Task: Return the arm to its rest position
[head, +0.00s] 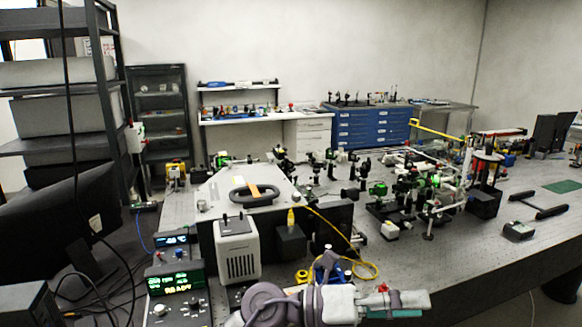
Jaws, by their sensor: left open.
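My left arm comes in along the bottom edge, with a grey-purple rounded joint and pale links. My left gripper (404,301) is at its right end, low in the picture in front of the optical bench (470,262). Its jaws are open and I see nothing held between them. Part of the arm is cut off by the bottom edge. My right gripper does not show.
Close behind my arm stand a white box with vents (237,250), a lit display unit (175,279), and a yellow cable (340,236). A grey-lidded instrument (222,192) is beyond. Dense optics (405,190) fill the bench's middle.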

